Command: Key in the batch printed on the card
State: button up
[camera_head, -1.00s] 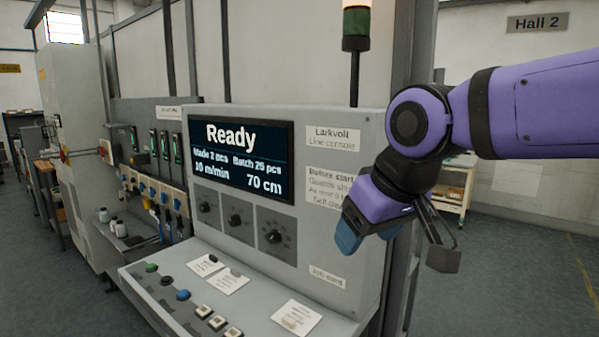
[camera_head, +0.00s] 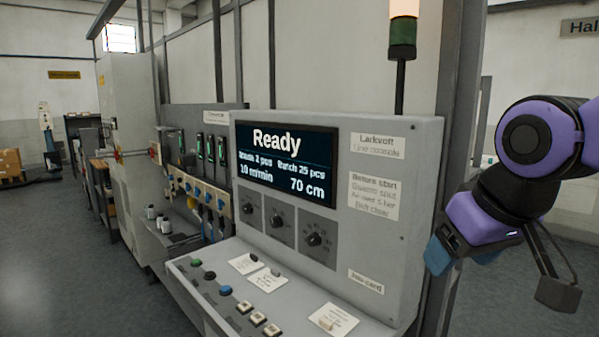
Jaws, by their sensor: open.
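The console (camera_head: 410,180) has a dark display (camera_head: 285,165) reading "Ready", "Batch 25 pcs", 10 m/min and 70 cm; the made count is blurred. Three dials (camera_head: 315,239) sit below it. On the sloping desk are a green button (camera_head: 196,262), a blue button (camera_head: 225,290) and pale square keys (camera_head: 258,318). A white card (camera_head: 340,313) lies at the desk's near right, below a small label (camera_head: 366,282) that seems to read "Job card"; the card's print is unreadable. My gripper (camera_head: 498,273) is open and empty, right of the console, apart from the desk.
Two more white cards (camera_head: 243,263) lie behind the buttons. A signal lamp (camera_head: 403,40) stands above the console. A tall grey cabinet (camera_head: 130,150) and bottles (camera_head: 163,222) are at the left.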

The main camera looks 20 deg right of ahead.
dwell(0.3)
grip_shut()
dwell(1.6)
